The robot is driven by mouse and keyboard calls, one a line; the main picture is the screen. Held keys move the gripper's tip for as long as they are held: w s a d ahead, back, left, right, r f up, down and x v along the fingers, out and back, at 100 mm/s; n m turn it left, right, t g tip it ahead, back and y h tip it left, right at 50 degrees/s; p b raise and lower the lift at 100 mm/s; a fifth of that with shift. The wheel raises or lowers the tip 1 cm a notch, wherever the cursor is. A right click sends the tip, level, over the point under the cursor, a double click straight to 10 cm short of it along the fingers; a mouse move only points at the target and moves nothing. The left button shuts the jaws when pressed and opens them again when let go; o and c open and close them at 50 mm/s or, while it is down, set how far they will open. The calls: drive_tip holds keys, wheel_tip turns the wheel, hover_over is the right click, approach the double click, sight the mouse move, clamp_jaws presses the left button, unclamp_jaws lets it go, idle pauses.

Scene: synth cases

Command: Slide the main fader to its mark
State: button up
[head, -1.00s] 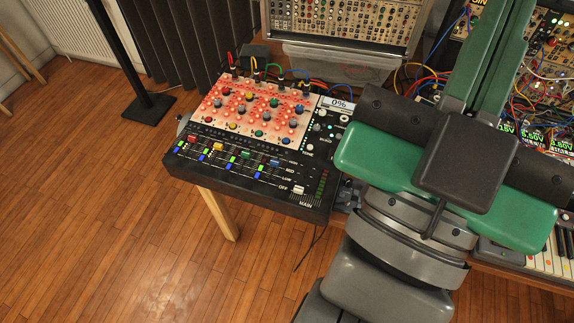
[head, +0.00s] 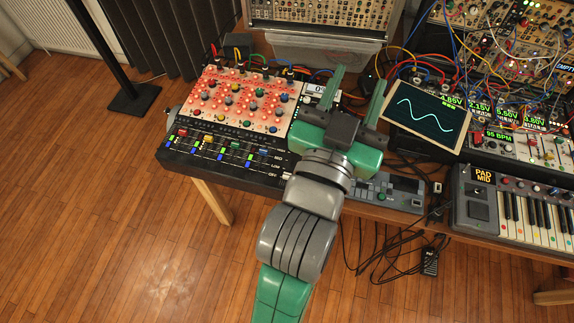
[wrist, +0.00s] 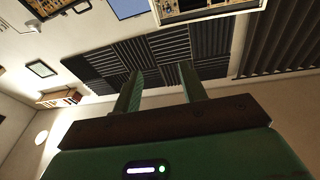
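The mixer (head: 216,169) with a red panel stands on the table at the left in the head view. Its main fader (head: 287,177) shows only as a pale cap beside the OFF label, at the edge of my arm. The rest of its track and the MAIN label are hidden behind my arm. The MID and LOW labels show above OFF. My gripper (head: 360,73) is over the mixer's right edge, with its fingers pointing away towards the back. It is open and empty, also in the wrist view (wrist: 159,68), where no mixer shows.
Several coloured channel faders (head: 208,138) sit left of the main fader. The mixer's display (head: 319,89) is partly covered. Patch cables (head: 405,62), a scope screen (head: 425,114), a small pad device (head: 390,190) and a keyboard (head: 515,212) lie to the right. Floor is open in front.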

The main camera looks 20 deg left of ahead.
drive_tip(key=a+f+g+p, duration=0.25)
drive_tip(key=a+f, duration=0.25)
drive_tip(key=f, duration=0.5)
drive_tip(key=n+g+y+p, duration=0.1)
drive_tip(key=n+g+p, duration=0.15)
drive_tip(key=g, duration=0.25)
approach(287, 177)
drive_tip(key=f, duration=0.1)
drive_tip(key=shift+t, duration=0.25)
drive_tip(key=x, duration=0.5)
drive_tip(key=b+x, duration=0.1)
drive_tip(key=x, duration=0.2)
drive_tip(key=shift+w+a+r, duration=0.1)
drive_tip(key=shift+w, duration=0.35)
